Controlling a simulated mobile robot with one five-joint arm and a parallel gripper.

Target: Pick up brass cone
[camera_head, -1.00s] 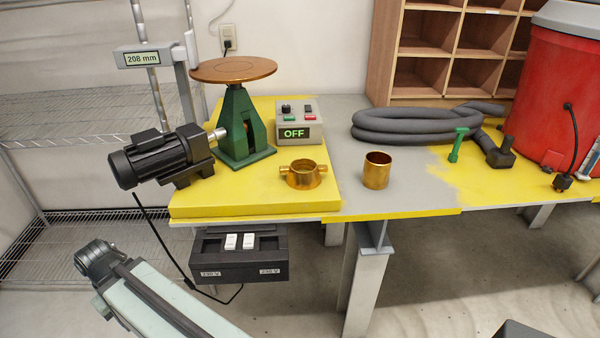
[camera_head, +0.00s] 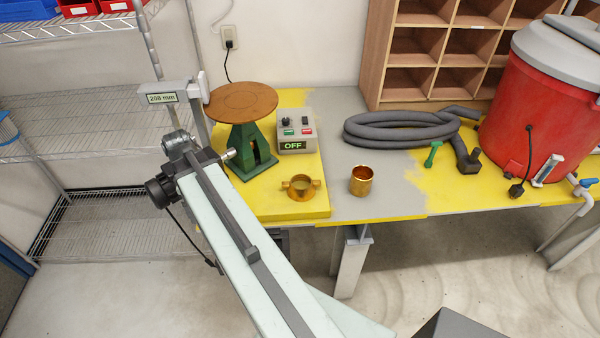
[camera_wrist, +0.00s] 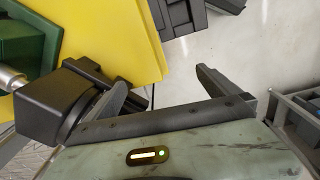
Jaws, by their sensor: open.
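No plainly cone-shaped brass thing shows. Two brass pieces stand on the table: a short ring with side stubs (camera_head: 300,188) on the yellow raised slab, and a plain open-topped cup (camera_head: 361,181) to its right on the grey part. I cannot tell whether either is the brass cone. My gripper (camera_wrist: 165,92) is open and empty in the wrist view, its two fingers spread. Neither brass piece shows in the wrist view.
A green stand with a round wooden top (camera_head: 243,104), a control box reading OFF (camera_head: 295,134), a coiled grey hose (camera_head: 398,130), a green bolt-like piece (camera_head: 433,154) and a red drum (camera_head: 540,100) stand on the table. Wire shelves (camera_head: 75,130) are at left.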

